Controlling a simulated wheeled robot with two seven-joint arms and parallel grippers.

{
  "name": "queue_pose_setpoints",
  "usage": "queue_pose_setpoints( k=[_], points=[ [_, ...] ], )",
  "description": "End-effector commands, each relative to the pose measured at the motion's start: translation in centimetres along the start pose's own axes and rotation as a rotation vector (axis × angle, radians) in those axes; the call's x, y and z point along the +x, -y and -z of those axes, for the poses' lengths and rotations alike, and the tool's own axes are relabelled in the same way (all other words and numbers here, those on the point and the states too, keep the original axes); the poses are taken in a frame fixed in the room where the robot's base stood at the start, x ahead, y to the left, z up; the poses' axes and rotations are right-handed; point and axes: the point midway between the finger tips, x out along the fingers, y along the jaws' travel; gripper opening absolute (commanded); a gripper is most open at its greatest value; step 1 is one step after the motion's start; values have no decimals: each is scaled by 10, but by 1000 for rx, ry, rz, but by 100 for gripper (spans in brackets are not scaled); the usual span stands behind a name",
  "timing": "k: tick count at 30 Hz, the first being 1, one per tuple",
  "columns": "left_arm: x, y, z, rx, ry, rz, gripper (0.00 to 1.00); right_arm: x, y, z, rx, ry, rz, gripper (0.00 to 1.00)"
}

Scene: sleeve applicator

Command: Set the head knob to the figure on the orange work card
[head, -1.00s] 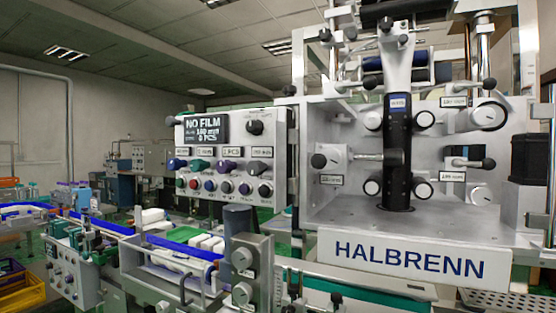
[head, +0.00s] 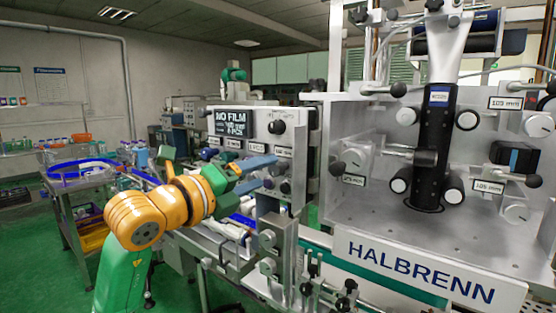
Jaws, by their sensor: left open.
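The control panel (head: 290,188) of the machine stands mid-picture, with a dark display (head: 234,123) reading "NO FILM" and small lines below it. A black knob (head: 277,127) sits right of the display. Rows of smaller knobs and buttons lie below, partly hidden by my left gripper (head: 268,171). Its two blue fingers are apart, empty, in front of the panel's lower half; contact with a knob cannot be told. More black knobs with mm labels sit on the machine's head, such as the left one (head: 337,168). No orange work card can be made out. My right gripper is out of view.
The machine's HALBRENN front plate (head: 420,268) and a black upright column (head: 437,145) fill the right side. A conveyor with blue rails (head: 85,165) runs at the left. A metal bracket with dials (head: 275,240) stands below the panel. Green floor is clear at lower left.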

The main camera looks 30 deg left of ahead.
Motion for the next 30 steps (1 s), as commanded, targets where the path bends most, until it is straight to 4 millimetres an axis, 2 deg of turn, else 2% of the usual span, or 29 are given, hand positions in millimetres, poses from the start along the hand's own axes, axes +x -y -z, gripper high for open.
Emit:
queue_pose_setpoints(
  k=[1,4,11,12,13,19,30],
  points=[
    [8,4,-2,-3,-5,-1,66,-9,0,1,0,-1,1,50],
    [19,2,-1,-1,-4,1,66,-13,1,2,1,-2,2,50],
    [22,0,1,1,-3,0,66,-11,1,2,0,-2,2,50],
    [22,0,1,1,-3,0,63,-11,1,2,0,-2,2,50],
    [22,0,1,1,-3,0,55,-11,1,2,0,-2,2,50],
    [22,-1,1,1,-4,0,1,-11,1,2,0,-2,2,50],
    [22,-1,2,43,-5,0,0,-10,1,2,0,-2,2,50]
  ],
)
